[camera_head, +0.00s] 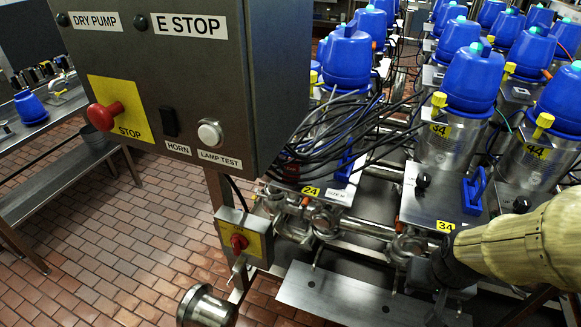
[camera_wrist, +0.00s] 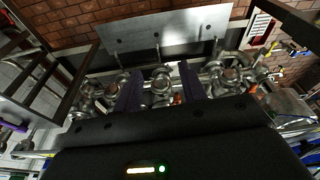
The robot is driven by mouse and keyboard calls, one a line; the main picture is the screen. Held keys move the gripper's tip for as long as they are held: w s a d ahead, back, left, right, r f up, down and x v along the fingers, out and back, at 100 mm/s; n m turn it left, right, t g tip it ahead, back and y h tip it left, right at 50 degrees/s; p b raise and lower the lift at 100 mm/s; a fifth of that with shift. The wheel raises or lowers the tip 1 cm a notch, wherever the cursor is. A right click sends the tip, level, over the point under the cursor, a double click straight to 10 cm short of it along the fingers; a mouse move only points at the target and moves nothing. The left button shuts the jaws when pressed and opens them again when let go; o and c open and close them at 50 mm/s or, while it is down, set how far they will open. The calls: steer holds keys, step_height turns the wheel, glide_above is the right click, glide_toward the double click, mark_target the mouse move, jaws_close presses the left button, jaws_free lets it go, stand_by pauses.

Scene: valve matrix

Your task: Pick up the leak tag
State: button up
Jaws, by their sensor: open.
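My gripper (camera_wrist: 160,84) is open in the wrist view, with two purple fingers apart and nothing held between them. A round steel pipe fitting (camera_wrist: 160,80) shows in the gap beyond the fingers. I cannot pick out the leak tag for certain. A small white card with red marks (camera_wrist: 258,28) lies at the upper right of the wrist view, well to the side of the fingers; its text is too small to read. In the head view my arm comes in from the right, and its dark end is by the pipes below the 34 label (camera_head: 444,226); the fingers are not clear there.
A grey control box (camera_head: 190,80) with a red stop button (camera_head: 103,116) stands at left. A smaller switch box (camera_head: 242,237) is below it. Rows of blue-capped valves (camera_head: 470,66) and loose black cables fill the right. A flat steel plate (camera_head: 335,298) juts out low in front.

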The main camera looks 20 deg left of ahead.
steer(key=w+r+n+t+p, duration=0.35)
steer(key=w+r+p, duration=0.65)
steer(key=w+r, duration=0.4)
steer(key=w+a+r+n+t+y, duration=0.45)
steer(key=w+a, duration=0.25)
steer(key=w, duration=0.2)
steer(key=s+a+n+g+y, duration=0.4)
steer(key=a+n+g+y, duration=0.4)
steer(key=a+n+g, duration=0.1)
steer(key=shift+s+f+g, duration=0.2)
steer(key=shift+s+g, duration=0.05)
steer(key=shift+g, duration=0.25)
